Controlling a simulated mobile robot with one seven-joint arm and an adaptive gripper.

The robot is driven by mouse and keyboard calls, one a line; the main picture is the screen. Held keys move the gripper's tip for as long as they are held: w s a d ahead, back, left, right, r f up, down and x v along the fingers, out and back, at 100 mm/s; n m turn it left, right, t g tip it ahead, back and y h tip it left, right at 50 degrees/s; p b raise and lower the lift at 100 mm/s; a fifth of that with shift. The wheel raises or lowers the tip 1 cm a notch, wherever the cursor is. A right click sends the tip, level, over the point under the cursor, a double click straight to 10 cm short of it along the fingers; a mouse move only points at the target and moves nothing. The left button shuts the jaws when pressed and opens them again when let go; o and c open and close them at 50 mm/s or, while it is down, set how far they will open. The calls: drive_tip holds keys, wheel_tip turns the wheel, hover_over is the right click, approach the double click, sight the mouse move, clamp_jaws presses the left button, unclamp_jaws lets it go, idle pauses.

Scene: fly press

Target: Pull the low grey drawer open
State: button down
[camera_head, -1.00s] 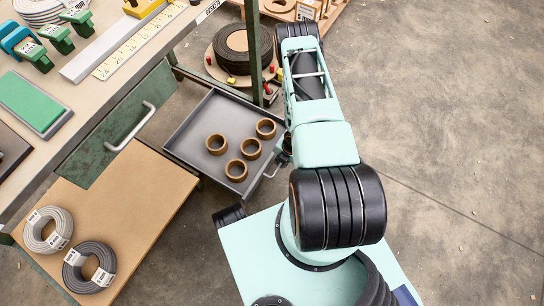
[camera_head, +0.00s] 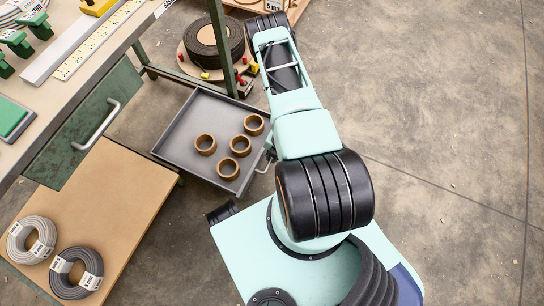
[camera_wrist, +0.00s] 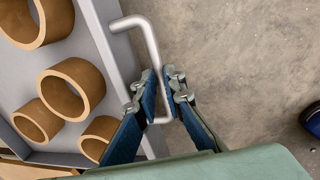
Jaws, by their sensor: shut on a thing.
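The low grey drawer (camera_head: 200,116) stands well out from under the bench, with several brown rings (camera_head: 241,145) lying in it. Its front wall (camera_wrist: 108,55) and rings also show in the wrist view. The drawer's pale bar handle (camera_wrist: 150,45) sticks out from that front. My gripper (camera_wrist: 161,80) is shut on the handle, one blue-and-grey finger on each side of the bar. In the head view the handle (camera_head: 267,163) shows partly beside my arm, which hides most of the gripper.
A green drawer front with a bar handle (camera_head: 97,128) is at the left under the bench top. A brown board (camera_head: 105,190) carries two cable coils (camera_head: 75,272). A black reel (camera_head: 213,37) stands behind the grey drawer. The concrete floor (camera_head: 445,130) at the right is clear.

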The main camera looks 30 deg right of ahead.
drive_tip(key=c, duration=2)
unclamp_jaws()
drive_tip(key=r, duration=0.4)
drive_tip(key=s+d+r, duration=0.1)
drive_tip(key=r, duration=0.7)
drive_tip(key=shift+s+d, duration=0.25)
drive_tip(key=shift+s, duration=0.1)
drive_tip(key=shift+w, duration=0.1)
